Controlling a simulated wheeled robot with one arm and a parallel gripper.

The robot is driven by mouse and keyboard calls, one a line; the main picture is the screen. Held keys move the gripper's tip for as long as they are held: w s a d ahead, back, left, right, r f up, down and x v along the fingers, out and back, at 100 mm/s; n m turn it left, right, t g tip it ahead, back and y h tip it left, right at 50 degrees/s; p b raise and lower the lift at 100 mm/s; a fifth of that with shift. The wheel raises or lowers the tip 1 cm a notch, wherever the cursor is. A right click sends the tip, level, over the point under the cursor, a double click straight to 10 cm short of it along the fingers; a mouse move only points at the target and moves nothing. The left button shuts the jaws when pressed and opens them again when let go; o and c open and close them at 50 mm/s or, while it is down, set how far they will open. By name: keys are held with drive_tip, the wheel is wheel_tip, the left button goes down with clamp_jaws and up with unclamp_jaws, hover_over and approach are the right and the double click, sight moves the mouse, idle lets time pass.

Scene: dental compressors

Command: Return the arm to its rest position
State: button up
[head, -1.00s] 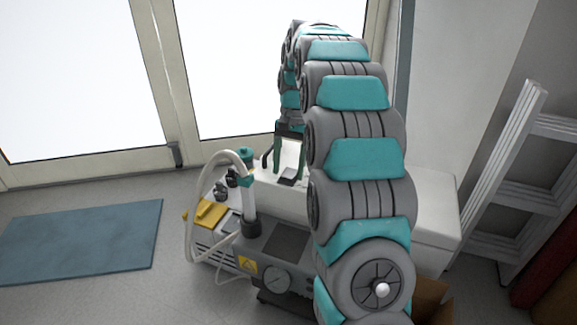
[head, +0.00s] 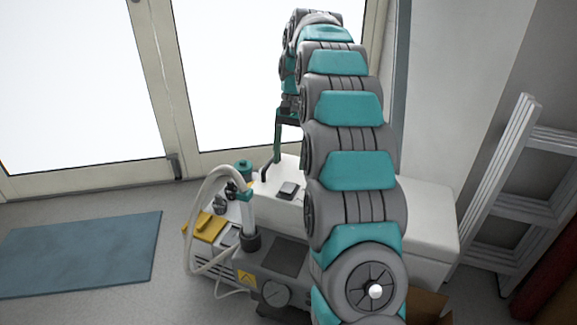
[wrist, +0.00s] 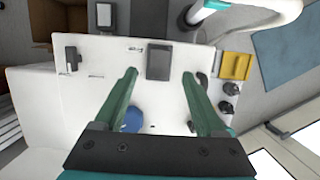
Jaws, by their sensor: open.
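My arm, in grey and teal segments, rises through the middle of the head view and bends down at its far end. My gripper (head: 277,150) hangs over the white top of the compressor unit (head: 420,215), partly hidden by the arm in the head view. In the wrist view its two green fingers (wrist: 160,95) are spread apart with nothing between their tips. The white panel (wrist: 100,110) below them has a dark square (wrist: 159,62), a black switch (wrist: 71,57) and a blue round part (wrist: 132,121), partly hidden by a finger.
A pale hose (head: 205,215) loops beside the yellow part (head: 204,227) and the gauge (head: 276,293). A ladder (head: 500,180) leans at the right. A cardboard box (head: 428,305) is low right. A blue mat (head: 80,252) lies on open floor at left, before glass doors (head: 80,80).

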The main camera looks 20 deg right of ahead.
drive_tip(key=shift+d+r, duration=0.1)
drive_tip(key=shift+r, duration=0.4)
drive_tip(key=s+a+n+h+p, duration=0.1)
drive_tip(key=s+a+n, duration=0.35)
drive_tip(key=s, duration=0.85)
drive_tip(key=s+a+n+h, duration=0.1)
drive_tip(key=s+a+n, duration=0.1)
drive_tip(key=s+a, duration=0.8)
drive_tip(key=s+d+f+n, duration=0.1)
drive_tip(key=s+f, duration=0.5)
drive_tip(key=s, duration=0.9)
drive_tip(key=shift+d+f+n+p, duration=0.2)
drive_tip(key=shift+n+p, duration=0.15)
drive_tip(key=shift+n, duration=0.4)
